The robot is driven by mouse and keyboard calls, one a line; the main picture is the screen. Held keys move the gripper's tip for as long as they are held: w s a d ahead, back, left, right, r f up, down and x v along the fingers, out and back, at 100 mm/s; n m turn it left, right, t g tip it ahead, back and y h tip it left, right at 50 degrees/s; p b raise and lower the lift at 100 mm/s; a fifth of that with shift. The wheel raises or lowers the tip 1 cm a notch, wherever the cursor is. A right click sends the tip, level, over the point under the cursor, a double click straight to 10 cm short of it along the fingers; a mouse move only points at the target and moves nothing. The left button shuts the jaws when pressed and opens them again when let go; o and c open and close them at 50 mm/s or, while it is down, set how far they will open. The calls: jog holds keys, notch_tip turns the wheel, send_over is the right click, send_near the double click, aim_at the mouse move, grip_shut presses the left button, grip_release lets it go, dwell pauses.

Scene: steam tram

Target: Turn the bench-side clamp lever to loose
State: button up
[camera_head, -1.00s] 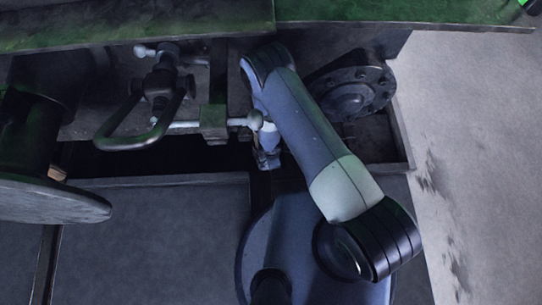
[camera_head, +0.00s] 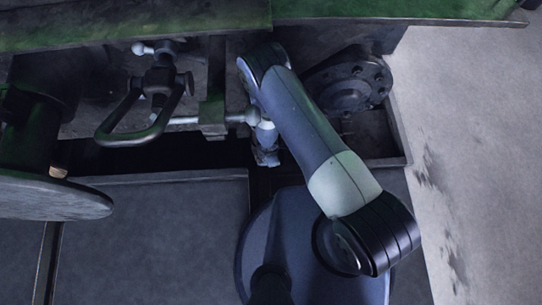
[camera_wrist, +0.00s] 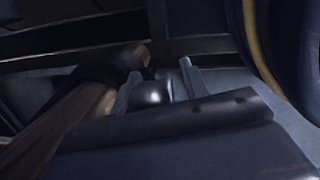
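A lever with a pale ball knob (camera_head: 251,117) sticks out to the right from a dark clamp block (camera_head: 213,116) under the green edge. I cannot tell for certain that it is the bench-side clamp lever. My gripper (camera_head: 266,157) points down just right of and below this knob in the head view, partly hidden by my arm. In the wrist view the two fingers of my gripper (camera_wrist: 158,84) stand apart. A dark rounded ball (camera_wrist: 151,93) shows between them, nearer the left finger. I cannot tell whether a finger touches it.
A looped handle (camera_head: 142,124) and another pale knob (camera_head: 141,48) are at the left. A round flanged wheel (camera_head: 350,82) is close to the right of my arm. A large dark disc (camera_head: 50,198) stands at the left. Pale floor (camera_head: 470,150) is clear at the right.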

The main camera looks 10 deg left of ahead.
jog(key=shift+w+a+f, duration=0.1)
jog(key=shift+w+a, duration=0.1)
dwell(0.6)
jog(key=shift+f+b, duration=0.1)
jog(key=shift+b, duration=0.45)
jog(key=shift+d+f+y+b, duration=0.1)
jog(key=shift+f+y+b, duration=0.15)
jog(key=shift+b, duration=0.75)
jog(key=shift+d+y+b, duration=0.2)
jog(key=shift+y+b, duration=0.05)
jog(key=shift+b, duration=0.8)
